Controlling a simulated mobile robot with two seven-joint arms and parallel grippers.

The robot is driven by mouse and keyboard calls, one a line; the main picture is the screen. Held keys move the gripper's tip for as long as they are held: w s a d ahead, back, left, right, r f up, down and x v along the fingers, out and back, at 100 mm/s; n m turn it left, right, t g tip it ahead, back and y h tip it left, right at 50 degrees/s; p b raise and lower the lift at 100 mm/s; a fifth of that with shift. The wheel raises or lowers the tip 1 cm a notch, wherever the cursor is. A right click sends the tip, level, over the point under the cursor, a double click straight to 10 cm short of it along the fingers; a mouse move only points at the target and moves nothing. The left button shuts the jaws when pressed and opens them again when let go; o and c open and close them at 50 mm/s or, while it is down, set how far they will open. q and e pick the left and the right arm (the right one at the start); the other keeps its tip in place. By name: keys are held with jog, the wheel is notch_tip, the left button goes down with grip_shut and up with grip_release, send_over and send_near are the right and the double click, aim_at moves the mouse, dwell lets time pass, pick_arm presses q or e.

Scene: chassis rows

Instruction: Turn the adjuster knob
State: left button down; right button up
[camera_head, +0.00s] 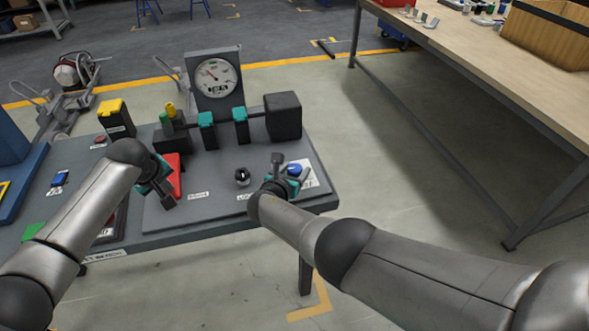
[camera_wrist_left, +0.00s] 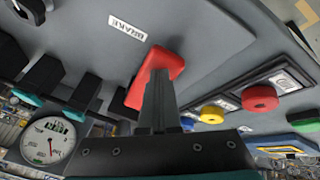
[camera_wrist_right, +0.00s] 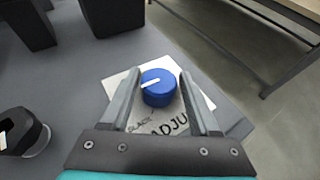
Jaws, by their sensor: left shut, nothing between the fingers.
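The adjuster knob is a blue round knob (camera_head: 294,170) with a white pointer line, on a white label plate at the right end of the grey bench panel. It also shows in the right wrist view (camera_wrist_right: 158,88), with "SLACK" and "ADJU" printed near it. My right gripper (camera_head: 284,167) is open, its fingers on either side of the knob in that view; I cannot tell whether they touch it. My left gripper (camera_head: 165,190) is shut and empty at the red brake lever (camera_head: 173,172). In the left wrist view its fingers (camera_wrist_left: 158,85) overlap the red lever (camera_wrist_left: 150,72); contact is unclear.
A black selector knob (camera_head: 242,176) sits left of the blue knob. A pressure gauge (camera_head: 216,77), teal-topped clamps and a black block (camera_head: 283,116) stand behind. A yellow-topped block (camera_head: 113,111) is at the left. A wooden table (camera_head: 470,60) stands to the right across open floor.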

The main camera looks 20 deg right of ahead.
jog(key=shift+o, duration=1.2)
jog(key=shift+a, duration=0.15)
jog(key=shift+s+a+r, duration=0.15)
jog(key=shift+s+a, duration=0.1)
jog(key=shift+s, duration=0.1)
jog(key=shift+v, duration=5.55)
jog(key=shift+d, duration=0.1)
